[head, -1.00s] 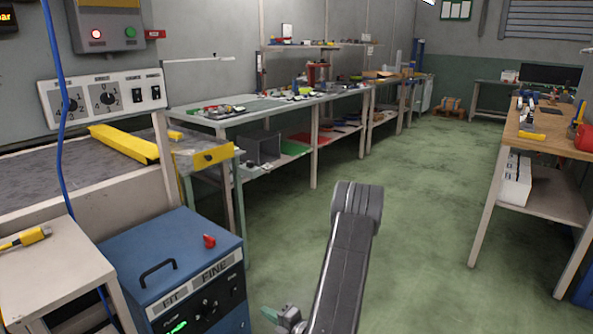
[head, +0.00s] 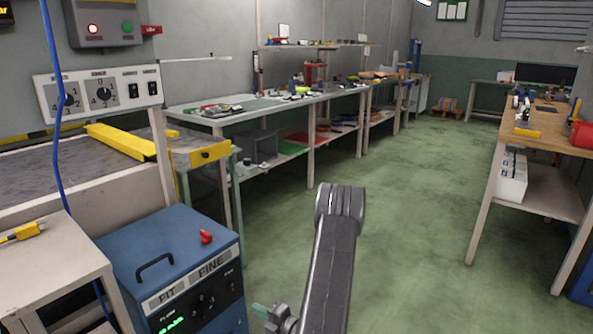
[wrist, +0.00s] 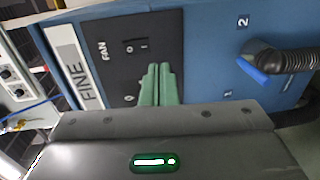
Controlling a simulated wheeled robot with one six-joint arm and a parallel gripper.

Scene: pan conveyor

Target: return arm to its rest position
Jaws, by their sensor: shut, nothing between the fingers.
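My gripper (head: 260,311) shows at the bottom of the head view, to the right of the blue fume box, with a green fingertip. My dark grey arm link rises beside it in the centre. In the wrist view, my gripper's green fingers (wrist: 160,84) are together and empty, in front of the black control panel (wrist: 122,64) of the blue box. Whether they touch the panel cannot be told. The rest of the gripper is partly cut off at the head view's lower edge.
The blue box (head: 160,240), with a handle and a red part (head: 206,237) on top, stands close by at left. A white stand (head: 45,255) is left of it. A workbench (head: 270,103) runs along the wall. Green floor (head: 415,200) is clear ahead. A wooden-topped table (head: 548,128) stands at right.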

